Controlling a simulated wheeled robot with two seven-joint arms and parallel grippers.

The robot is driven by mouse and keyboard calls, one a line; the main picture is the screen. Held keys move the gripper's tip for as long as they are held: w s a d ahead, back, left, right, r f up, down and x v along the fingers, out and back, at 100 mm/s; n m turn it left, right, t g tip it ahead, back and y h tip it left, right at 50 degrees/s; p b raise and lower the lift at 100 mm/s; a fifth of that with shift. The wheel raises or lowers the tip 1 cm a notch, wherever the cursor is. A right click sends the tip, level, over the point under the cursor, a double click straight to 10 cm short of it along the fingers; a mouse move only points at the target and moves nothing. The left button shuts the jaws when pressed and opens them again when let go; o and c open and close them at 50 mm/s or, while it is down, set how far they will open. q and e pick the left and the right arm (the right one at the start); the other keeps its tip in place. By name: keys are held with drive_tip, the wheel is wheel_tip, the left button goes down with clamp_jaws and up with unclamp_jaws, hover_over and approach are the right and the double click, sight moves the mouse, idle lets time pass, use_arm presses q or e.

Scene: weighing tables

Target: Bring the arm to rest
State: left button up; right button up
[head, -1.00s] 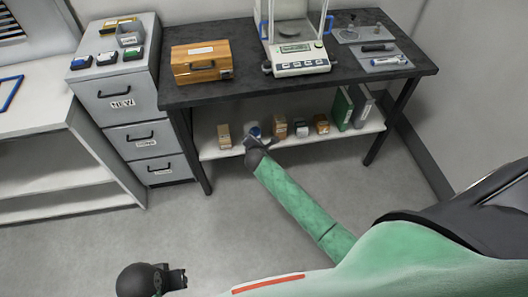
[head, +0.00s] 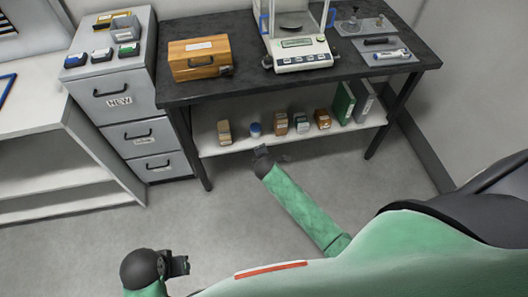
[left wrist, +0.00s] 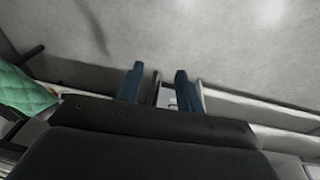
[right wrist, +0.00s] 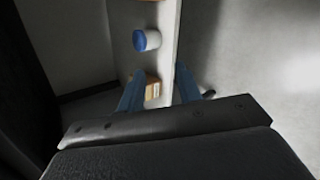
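My right gripper (head: 266,153) is at the end of the green arm, just in front of the low white shelf (head: 222,147) under the dark table. Its blue fingers are apart with nothing held between them in the right wrist view (right wrist: 158,90). A white jar with a blue lid (head: 255,129) stands on the shelf beyond it, clear of the fingers; it also shows in the right wrist view (right wrist: 146,40). My left gripper (head: 183,265) is low at the left, over the floor. Its fingers are apart and empty in the left wrist view (left wrist: 159,86).
The dark table (head: 250,88) carries an orange case (head: 199,61) and a balance (head: 301,50). Several small boxes and two binders, one green (head: 343,102), stand on the shelf. A grey drawer cabinet (head: 118,95) is at the left. The floor (head: 240,215) is clear.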

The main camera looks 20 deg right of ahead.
idle(0.4)
